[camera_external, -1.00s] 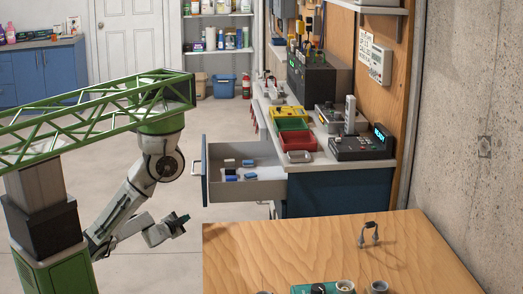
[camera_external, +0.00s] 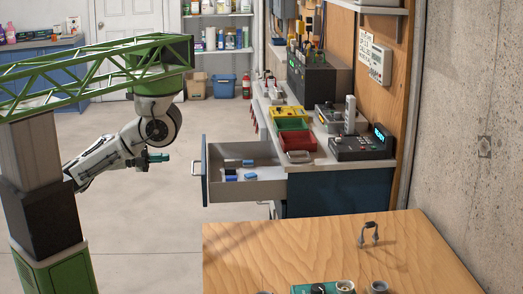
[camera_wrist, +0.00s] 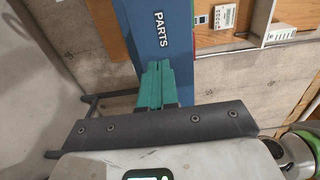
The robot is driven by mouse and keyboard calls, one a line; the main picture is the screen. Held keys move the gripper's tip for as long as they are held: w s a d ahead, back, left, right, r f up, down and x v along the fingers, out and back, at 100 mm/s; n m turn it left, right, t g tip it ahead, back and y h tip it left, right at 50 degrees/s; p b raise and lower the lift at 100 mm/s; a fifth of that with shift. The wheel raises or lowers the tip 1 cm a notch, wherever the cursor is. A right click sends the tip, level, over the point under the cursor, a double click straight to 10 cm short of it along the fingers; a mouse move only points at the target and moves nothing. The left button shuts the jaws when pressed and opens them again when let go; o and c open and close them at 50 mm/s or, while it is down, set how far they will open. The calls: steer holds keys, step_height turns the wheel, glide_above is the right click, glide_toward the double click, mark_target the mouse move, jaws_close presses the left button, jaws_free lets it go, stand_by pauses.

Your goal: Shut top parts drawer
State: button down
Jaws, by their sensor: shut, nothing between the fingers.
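The top parts drawer (camera_external: 245,193) is pulled out to the left from the workbench, and several small blue and dark items lie in it. Its blue front has a pale bar handle (camera_external: 196,177). In the wrist view a blue front marked PARTS (camera_wrist: 148,35) stands ahead of my gripper. My gripper (camera_external: 167,157) has teal fingers that are shut and empty. It is left of the drawer front, at about handle height in the picture, with a gap between. In the wrist view the shut fingers (camera_wrist: 158,68) overlap the lower part of the blue front; contact cannot be told there.
The workbench (camera_external: 335,182) carries yellow, green and red bins (camera_external: 293,138) and a dark device with a lit display (camera_external: 362,147). A wooden table (camera_external: 310,240) fills the foreground. Open floor lies left of the drawer.

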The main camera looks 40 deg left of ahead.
steer(key=x, duration=1.2)
steer(key=shift+d+p, duration=0.15)
steer(key=shift+p, duration=0.15)
steer(key=shift+w+f, duration=0.1)
steer(key=p+x, duration=0.8)
steer(key=x, duration=1.8)
steer(key=shift+w+d, duration=0.15)
steer(key=shift+w, duration=0.05)
steer(key=shift+d, duration=0.15)
steer(key=b+v, duration=0.1)
steer(key=v, duration=1.3)
steer(key=shift+s+a, duration=0.15)
steer(key=shift+a, duration=0.1)
